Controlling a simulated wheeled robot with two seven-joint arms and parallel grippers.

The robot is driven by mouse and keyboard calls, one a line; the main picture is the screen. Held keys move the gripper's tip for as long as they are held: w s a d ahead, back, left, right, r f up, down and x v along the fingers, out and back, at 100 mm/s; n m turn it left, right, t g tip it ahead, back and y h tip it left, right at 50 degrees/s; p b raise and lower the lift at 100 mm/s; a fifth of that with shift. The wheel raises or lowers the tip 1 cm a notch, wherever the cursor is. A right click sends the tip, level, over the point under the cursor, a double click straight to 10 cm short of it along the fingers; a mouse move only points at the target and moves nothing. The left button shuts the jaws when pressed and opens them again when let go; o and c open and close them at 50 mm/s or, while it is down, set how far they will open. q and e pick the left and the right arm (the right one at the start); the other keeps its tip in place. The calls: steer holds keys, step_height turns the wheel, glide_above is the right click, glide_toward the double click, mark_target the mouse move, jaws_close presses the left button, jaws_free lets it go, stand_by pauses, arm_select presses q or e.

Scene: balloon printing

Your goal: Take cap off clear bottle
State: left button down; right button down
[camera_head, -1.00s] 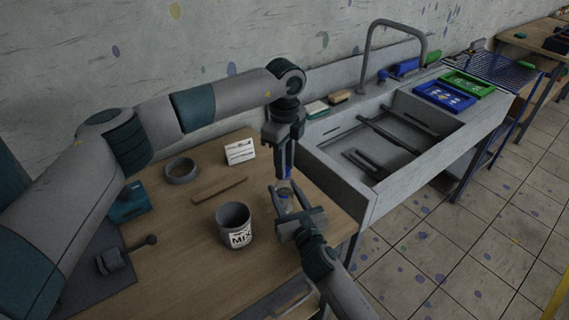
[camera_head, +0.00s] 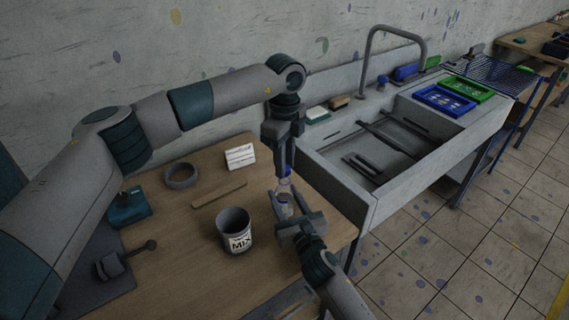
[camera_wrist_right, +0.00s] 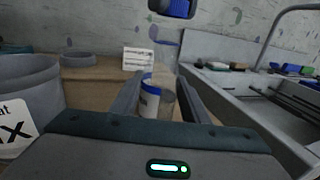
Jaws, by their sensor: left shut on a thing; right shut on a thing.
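My left gripper (camera_head: 284,171) points down from above and is shut on a small blue cap (camera_head: 285,182), largely hidden by the fingers. The clear bottle (camera_head: 284,205) stands upright just below, between the fingers of my right gripper (camera_head: 283,208), which is shut on it. In the right wrist view a clear body (camera_wrist_right: 167,103) shows between the fingers, beside a white part with a blue band (camera_wrist_right: 150,92). A blue piece (camera_wrist_right: 164,42) shows above it, under the tip of my left gripper (camera_wrist_right: 172,8). I cannot tell whether cap and bottle still touch.
A grey MIX cup (camera_head: 234,230) stands left of my right gripper. A wooden stick (camera_head: 219,192), a grey ring (camera_head: 181,176) and a white card (camera_head: 240,157) are on the table. The sink (camera_head: 375,150) with its tap lies to the right.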

arm_select(q)
steer(key=shift+r, duration=2)
arm_select(e)
steer(key=c, duration=0.9)
jaws_free()
steer(key=shift+c, duration=0.2)
steer(key=shift+s, duration=0.15)
arm_select(q)
steer(key=shift+f+b, duration=0.95)
arm_select(e)
steer(key=v, duration=1.1)
steer(key=shift+s+d, duration=0.15)
steer(key=shift+s, duration=0.2)
